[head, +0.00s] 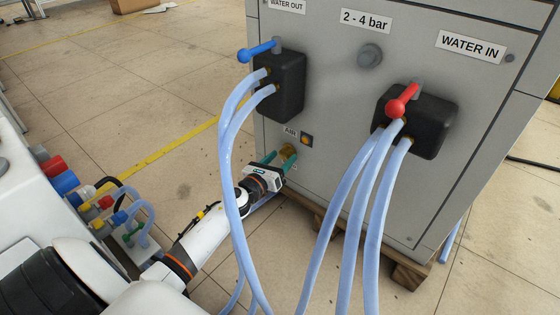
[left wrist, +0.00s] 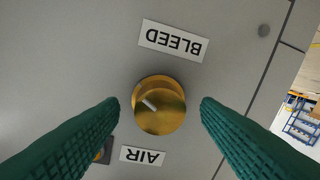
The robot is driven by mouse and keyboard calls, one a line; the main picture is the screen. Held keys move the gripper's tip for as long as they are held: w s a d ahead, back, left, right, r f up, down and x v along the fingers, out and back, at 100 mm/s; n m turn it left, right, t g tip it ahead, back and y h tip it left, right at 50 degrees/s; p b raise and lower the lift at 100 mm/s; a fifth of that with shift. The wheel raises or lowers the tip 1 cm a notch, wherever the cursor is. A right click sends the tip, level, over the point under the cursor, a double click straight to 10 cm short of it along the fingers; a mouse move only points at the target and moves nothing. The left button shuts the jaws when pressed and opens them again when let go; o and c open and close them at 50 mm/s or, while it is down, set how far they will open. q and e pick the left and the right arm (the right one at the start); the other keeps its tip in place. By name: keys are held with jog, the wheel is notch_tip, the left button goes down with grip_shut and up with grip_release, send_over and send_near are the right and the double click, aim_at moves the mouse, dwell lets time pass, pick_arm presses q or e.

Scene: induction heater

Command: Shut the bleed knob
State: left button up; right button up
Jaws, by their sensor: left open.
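The bleed knob (left wrist: 159,105) is a round brass knob with a pale pointer mark, on the grey cabinet panel between the BLEED label (left wrist: 173,40) and the AIR label (left wrist: 142,155). Both labels appear upside down in the left wrist view. In the head view the knob (head: 287,149) shows small and partly hidden by my gripper. My left gripper (head: 279,158) is open, low at the cabinet's front. Its green fingers stand on either side of the knob, with a gap visible on each side. My right gripper is not in view.
Blue hoses (head: 232,150) hang from a black block with a blue lever (head: 258,51), crossing in front of my left arm. More hoses (head: 350,205) hang from the block with the red lever (head: 402,101). The cabinet stands on a wooden pallet (head: 408,272).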

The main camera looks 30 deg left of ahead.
pick_arm(q)
jog(key=shift+c, duration=0.2)
jog(key=c, duration=1)
jog(key=shift+o, duration=0.2)
